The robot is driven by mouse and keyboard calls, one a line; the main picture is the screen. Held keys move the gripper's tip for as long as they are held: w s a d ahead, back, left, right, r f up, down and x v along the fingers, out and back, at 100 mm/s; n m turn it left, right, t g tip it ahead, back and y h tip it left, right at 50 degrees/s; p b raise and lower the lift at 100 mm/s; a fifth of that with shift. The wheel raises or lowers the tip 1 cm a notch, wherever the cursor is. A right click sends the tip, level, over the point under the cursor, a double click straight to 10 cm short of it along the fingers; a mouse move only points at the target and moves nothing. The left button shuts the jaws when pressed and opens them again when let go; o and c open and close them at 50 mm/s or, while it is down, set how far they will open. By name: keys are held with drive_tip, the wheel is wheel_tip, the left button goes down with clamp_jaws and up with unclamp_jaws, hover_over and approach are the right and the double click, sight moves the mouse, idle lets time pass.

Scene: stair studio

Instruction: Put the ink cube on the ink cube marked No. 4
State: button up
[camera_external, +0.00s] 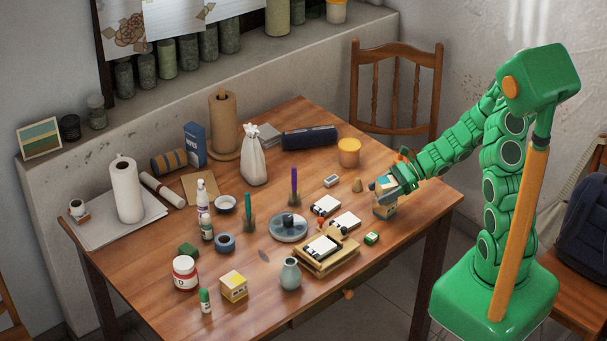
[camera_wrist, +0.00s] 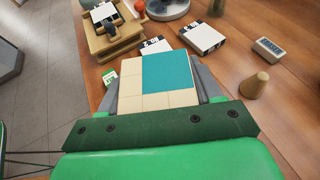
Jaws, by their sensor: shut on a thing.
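My gripper (camera_external: 383,186) is at the right side of the table, its jaws shut on a cream ink cube (camera_wrist: 130,88). In the wrist view the cube's near face is cream tiles with a large teal patch, and grey fingers of my gripper (camera_wrist: 162,90) flank it. The held cube also shows in the external view (camera_external: 386,210), low over the table; I cannot tell whether it touches the top. Another cream and yellow cube (camera_external: 233,287) stands at the table's front left, well apart from my gripper. I cannot read a No. 4 on any cube.
The wooden table (camera_external: 325,277) is crowded. Near the held cube are a wooden cone (camera_external: 357,185), a small green box (camera_external: 372,238), white-topped blocks (camera_external: 347,221) and a wooden press (camera_external: 325,255). A grey vase (camera_external: 290,273) and a white jar (camera_external: 185,273) flank the yellow cube.

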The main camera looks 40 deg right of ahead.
drive_tip(key=shift+f, duration=0.25)
drive_tip(key=o, duration=1.1)
